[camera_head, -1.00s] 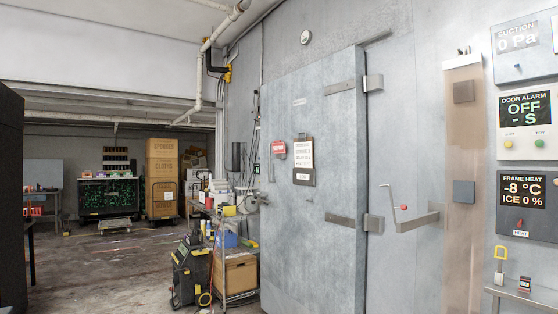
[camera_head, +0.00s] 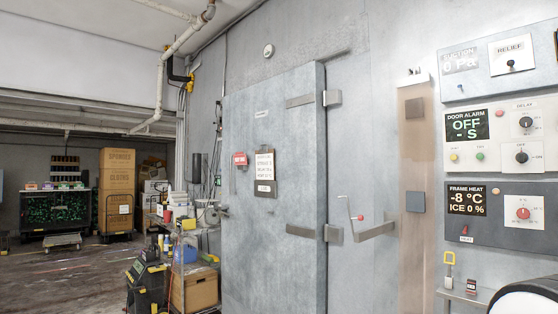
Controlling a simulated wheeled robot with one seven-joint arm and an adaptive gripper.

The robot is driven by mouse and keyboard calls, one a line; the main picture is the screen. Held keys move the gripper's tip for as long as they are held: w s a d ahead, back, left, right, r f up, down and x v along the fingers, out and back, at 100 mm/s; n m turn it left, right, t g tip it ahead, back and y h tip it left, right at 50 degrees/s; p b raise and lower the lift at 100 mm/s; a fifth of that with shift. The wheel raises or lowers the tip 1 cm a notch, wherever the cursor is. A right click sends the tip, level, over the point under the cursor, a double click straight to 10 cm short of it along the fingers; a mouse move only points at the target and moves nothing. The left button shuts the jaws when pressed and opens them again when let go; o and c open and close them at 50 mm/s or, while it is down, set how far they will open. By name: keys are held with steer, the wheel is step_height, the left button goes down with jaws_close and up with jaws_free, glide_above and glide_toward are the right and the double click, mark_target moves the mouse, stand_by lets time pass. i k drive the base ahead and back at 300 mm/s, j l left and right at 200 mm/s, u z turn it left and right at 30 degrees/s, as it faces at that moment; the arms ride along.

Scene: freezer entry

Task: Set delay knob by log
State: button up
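The delay knob (camera_head: 526,123) is a black dial under the word DELAY, on the door alarm panel (camera_head: 487,113) at the right. Its scale marks are too small to read. The panel's display (camera_head: 467,126) reads OFF and "- S". A rounded white and black part at the bottom right corner looks like my arm. My gripper does not show.
The frame heat panel (camera_head: 503,217), with a red knob (camera_head: 523,214), is below the alarm panel. The relief panel (camera_head: 512,54) is above. A narrow shelf (camera_head: 470,296) runs underneath. A cluttered cart (camera_head: 185,250) stands left of the door. Open floor lies further left.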

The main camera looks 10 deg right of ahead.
mark_target(525, 122)
steer(key=i+z, duration=0.1)
steer(key=z, duration=1.05)
